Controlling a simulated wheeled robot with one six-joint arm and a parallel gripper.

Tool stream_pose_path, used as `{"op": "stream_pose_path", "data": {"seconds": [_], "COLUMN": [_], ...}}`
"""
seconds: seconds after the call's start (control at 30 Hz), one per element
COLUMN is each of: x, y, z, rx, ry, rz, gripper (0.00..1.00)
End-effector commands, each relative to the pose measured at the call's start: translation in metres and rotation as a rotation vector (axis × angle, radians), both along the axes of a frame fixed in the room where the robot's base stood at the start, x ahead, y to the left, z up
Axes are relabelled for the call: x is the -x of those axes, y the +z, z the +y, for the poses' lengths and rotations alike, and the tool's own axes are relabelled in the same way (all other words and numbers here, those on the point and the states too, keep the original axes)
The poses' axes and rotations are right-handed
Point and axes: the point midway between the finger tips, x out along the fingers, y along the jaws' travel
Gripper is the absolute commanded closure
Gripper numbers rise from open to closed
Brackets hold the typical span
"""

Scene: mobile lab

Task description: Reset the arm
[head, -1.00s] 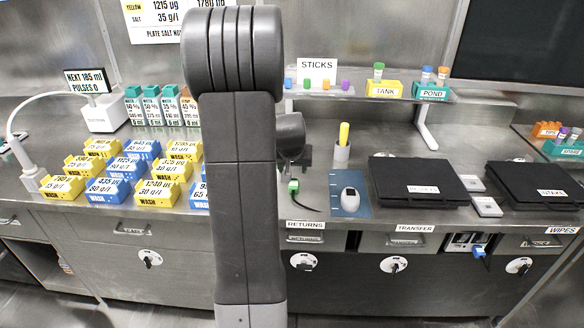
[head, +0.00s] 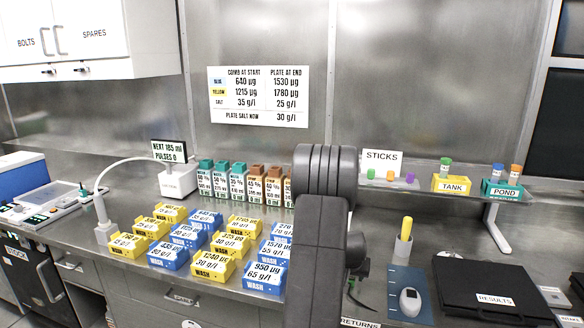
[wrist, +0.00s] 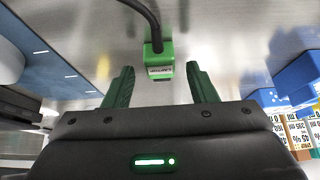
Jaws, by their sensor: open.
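My arm (head: 318,225) stands upright in the middle of the head view, with a dark rounded joint at its top. My gripper is mostly hidden behind the arm there. In the wrist view my gripper (wrist: 160,78) is open, with green fingers on both sides. A small green plug (wrist: 159,52) with a label and a black cable shows between and just beyond the fingertips. Both fingers are apart from it, with clear gaps on each side. In the head view a black cable (head: 360,298) lies just right of the arm.
Yellow and blue WASH boxes (head: 212,265) stand on the counter left of the arm, with labelled bottles (head: 237,185) behind. On the right are a blue mat (head: 422,277), a black RESULTS case (head: 495,292) and a shelf with TANK (head: 452,184) and POND racks (head: 501,190).

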Motion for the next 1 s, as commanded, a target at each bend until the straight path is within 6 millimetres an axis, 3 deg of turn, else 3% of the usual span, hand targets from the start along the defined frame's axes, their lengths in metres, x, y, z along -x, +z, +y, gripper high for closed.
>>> {"op": "stream_pose_path", "data": {"seconds": [0.03,0.17,0.33,0.8,1.0], "x": [-0.002,-0.001,-0.001,-0.001,0.004], "y": [-0.011,-0.015,-0.008,-0.015,0.012], "z": [-0.001,0.0,0.0,0.0,0.001], "rx": [0.0,0.0,0.0,0.0,0.001], "ry": [0.0,0.0,0.0,0.0,0.0], "rz": [0.0,-0.001,0.0,0.0,-0.003], "gripper": [0.48,0.48,0.48,0.48,0.48]}}
